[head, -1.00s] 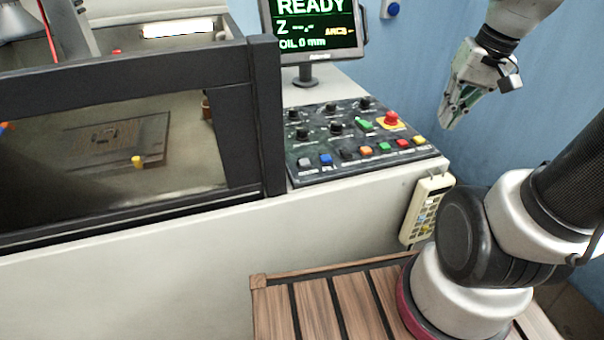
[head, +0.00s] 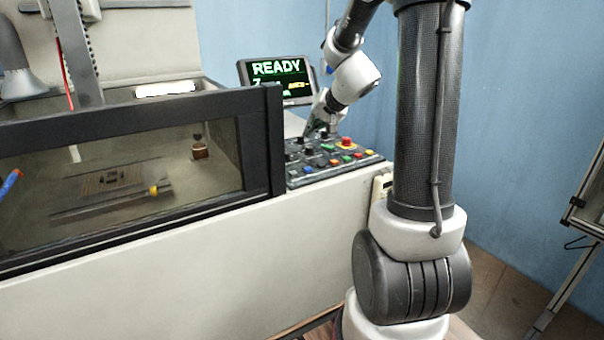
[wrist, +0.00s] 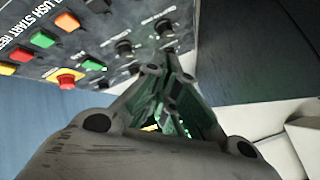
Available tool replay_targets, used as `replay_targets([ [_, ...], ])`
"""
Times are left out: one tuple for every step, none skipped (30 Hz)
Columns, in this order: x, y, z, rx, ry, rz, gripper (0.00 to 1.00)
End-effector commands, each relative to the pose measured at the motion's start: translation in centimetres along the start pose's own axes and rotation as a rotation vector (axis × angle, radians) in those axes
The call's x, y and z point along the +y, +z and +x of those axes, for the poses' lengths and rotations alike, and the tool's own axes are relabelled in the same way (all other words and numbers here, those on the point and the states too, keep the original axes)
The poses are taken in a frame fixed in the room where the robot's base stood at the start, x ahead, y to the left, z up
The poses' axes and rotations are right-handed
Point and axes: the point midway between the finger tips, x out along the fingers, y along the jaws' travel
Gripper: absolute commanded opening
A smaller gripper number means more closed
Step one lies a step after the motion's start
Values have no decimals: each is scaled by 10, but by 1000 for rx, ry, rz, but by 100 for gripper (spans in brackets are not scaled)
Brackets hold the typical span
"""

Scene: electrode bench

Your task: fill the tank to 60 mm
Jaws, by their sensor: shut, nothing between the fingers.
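The tank (head: 262,160) is the dark-framed, clear-fronted box at the left of the head view. A dark plate (head: 110,180) lies inside it. The control panel (head: 345,172) with knobs and coloured buttons stands to the right of the tank. The monitor (head: 277,80) behind it reads READY, with its lower lines partly unreadable. My gripper (head: 308,131) is shut and empty, pointing down at the back left of the panel, by the black knobs. In the wrist view my gripper (wrist: 170,75) has its tips close to a black knob (wrist: 164,28); I cannot tell whether they touch.
A red emergency button (head: 347,142) on a yellow base sits at the panel's back right; it also shows in the wrist view (wrist: 66,80). A pale handset (head: 381,186) hangs at the cabinet's right end, partly behind my arm. A metal-framed stand (head: 575,240) is at the far right.

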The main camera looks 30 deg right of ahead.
Motion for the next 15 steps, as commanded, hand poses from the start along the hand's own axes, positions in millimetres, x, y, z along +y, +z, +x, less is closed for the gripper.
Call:
replay_targets([
  [0, 0, 0, 0, -1, -4, 0],
  [0, 0, 0, -1, -1, -5, 0],
  [0, 0, 0, -1, -1, -5, 0],
  [-1, 0, 0, -1, -1, -5, 0],
  [0, 0, 0, -1, -1, -5, 0],
  [-1, 0, 0, -1, -1, -4, 0],
  [0, 0, 0, -2, -1, -4, 0],
  [0, 1, 0, -2, -1, -4, 0],
  [0, 1, 0, -2, -1, -4, 0],
  [0, 2, 1, -2, -1, -4, 0],
  [1, 2, 2, -3, -1, -4, 0],
  [2, 3, 3, -3, -1, -2, 0],
  [3, 4, 5, -3, -1, -2, 0],
  [5, 6, 6, -4, -1, -3, 0],
  [7, 8, 10, -4, -1, -2, 0],
])
